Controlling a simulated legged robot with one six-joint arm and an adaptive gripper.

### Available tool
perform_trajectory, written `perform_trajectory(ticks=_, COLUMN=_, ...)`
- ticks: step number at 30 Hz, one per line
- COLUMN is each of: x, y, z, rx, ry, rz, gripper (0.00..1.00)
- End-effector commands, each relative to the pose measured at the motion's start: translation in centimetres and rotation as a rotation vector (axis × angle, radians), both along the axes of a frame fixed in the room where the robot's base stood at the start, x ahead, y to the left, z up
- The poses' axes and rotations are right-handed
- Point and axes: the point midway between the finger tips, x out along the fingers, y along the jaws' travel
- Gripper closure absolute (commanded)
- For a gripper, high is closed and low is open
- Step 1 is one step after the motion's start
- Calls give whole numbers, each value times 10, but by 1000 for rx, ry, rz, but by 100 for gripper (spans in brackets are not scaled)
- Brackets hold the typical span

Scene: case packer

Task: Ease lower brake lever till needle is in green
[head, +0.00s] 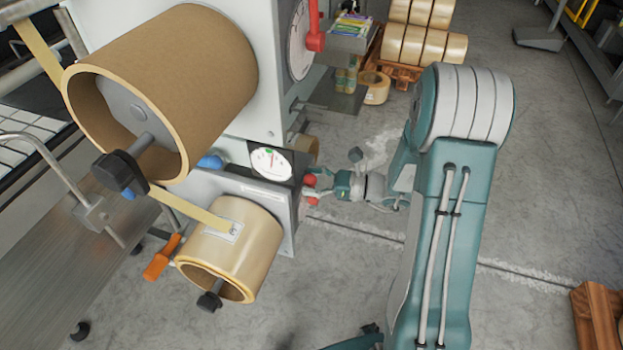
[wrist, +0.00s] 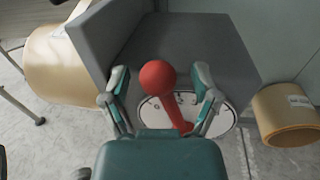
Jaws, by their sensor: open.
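The lower brake lever (head: 310,188) is red and sits on the right side of the machine's lower housing, partly hidden by my gripper (head: 325,187). In the wrist view the lever's red ball knob (wrist: 157,76) stands between the two fingers of my open gripper (wrist: 160,88), with a visible gap on each side. Its red arm runs down to a round white plate (wrist: 218,122). The small gauge (head: 270,164) has a white face with a red needle standing close to upright. Some green shows on its face, but the needle's exact place against the green is too small to tell.
A large brown roll (head: 180,85) and a lower tan roll (head: 235,250) hang on the machine's front. An upper red lever (head: 315,35) sits beside a bigger dial (head: 299,45). Tan rolls (head: 420,40) lie on a pallet behind. The floor right of the machine is mostly clear.

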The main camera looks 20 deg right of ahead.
Motion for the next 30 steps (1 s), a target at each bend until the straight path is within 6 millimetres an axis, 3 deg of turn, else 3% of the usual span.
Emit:
perform_trajectory(ticks=6, x=0, y=0, z=0, rx=0, ry=0, rz=-1, gripper=21)
perform_trajectory(ticks=11, x=0, y=0, z=0, rx=0, ry=0, rz=0, gripper=93)
perform_trajectory(ticks=12, x=0, y=0, z=0, rx=0, ry=0, rz=0, gripper=100)
perform_trajectory(ticks=30, x=-10, y=8, z=-4, rx=-73, ry=-100, rz=0, gripper=100)
